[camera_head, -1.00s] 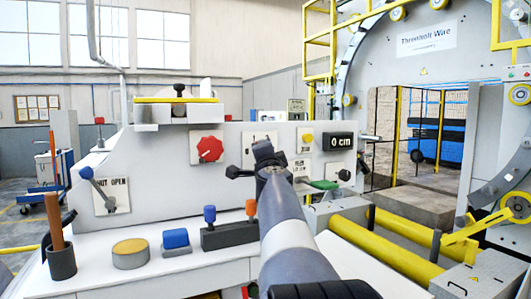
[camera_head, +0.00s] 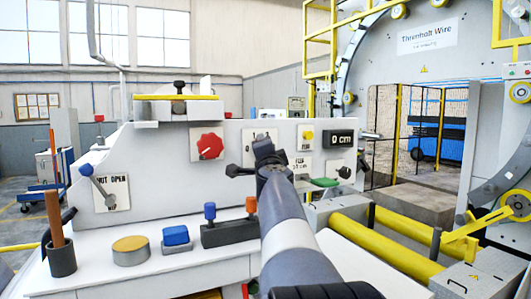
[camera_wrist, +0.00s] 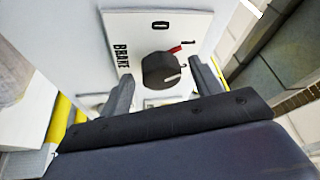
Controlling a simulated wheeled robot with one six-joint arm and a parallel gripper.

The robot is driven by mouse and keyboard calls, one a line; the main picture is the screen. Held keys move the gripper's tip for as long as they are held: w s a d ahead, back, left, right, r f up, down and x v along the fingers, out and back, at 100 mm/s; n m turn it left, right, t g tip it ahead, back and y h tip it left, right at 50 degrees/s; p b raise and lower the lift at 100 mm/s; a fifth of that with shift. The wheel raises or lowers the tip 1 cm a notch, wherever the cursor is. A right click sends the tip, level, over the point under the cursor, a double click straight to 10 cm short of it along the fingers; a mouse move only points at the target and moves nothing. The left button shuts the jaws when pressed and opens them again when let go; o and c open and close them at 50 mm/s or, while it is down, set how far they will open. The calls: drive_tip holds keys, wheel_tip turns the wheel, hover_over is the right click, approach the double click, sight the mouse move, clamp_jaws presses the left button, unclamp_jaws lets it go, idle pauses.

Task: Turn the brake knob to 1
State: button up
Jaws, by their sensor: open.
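No numeral by the knob is readable. In the head view my gripper (camera_head: 256,160) is in front of the machine's panel and hides part of a white plate behind it.
The panel also carries a red knob (camera_head: 207,144), a yellow button (camera_head: 307,137), a 0 cm display (camera_head: 341,140) and a blue-tipped lever (camera_head: 94,180). Below is a white ledge (camera_head: 110,275) with a block (camera_head: 228,234) bearing upright levers. Yellow rollers (camera_head: 385,250) lie at right.

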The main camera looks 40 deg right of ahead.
drive_tip(key=b+v, duration=0.1)
drive_tip(key=v, duration=0.9)
drive_tip(key=p+x, duration=0.1)
drive_tip(key=x, duration=0.9)
drive_tip(key=shift+w+d, duration=0.2)
drive_tip(key=shift+w, duration=0.05)
idle(0.3)
